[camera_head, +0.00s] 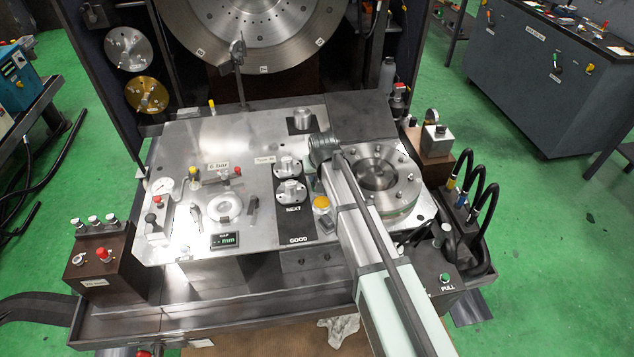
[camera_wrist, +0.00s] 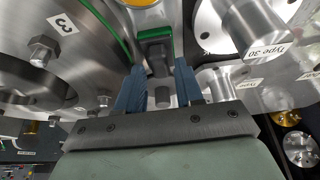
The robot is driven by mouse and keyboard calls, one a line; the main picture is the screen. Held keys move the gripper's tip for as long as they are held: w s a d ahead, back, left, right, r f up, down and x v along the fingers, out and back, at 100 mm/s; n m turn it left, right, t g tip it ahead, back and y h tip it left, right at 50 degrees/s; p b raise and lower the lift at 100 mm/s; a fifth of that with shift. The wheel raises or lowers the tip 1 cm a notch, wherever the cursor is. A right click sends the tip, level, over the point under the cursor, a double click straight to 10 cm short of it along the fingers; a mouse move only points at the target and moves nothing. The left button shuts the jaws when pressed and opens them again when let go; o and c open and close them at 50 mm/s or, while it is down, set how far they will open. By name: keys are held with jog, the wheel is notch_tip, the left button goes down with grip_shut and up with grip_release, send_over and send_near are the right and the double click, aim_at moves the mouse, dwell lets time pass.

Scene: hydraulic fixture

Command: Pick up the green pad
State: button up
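In the wrist view, the green pad (camera_wrist: 155,34) shows as a green-edged block with a grey body, just beyond and partly between my fingertips. My gripper (camera_wrist: 160,72) has two blue fingers standing apart, one on either side of the pad's grey part. I cannot tell whether they touch it. In the head view, my arm reaches over the right part of the steel plate, and the fingers are mostly hidden. I cannot make out the pad clearly there.
A yellow button (camera_head: 321,203) is close by the fingers. The round steel fixture (camera_head: 406,200) is right of my arm. Metal parts (camera_head: 290,191) stand on the black NEXT/GOOD strip (camera_head: 297,227) to the left. Black hoses (camera_head: 484,190) curve at the far right.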

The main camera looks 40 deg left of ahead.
aim_at(317, 178)
jog(key=shift+w+a+f, duration=0.15)
jog(key=shift+f, duration=0.4)
grip_shut()
notch_tip(317, 178, up, 10)
dwell(0.7)
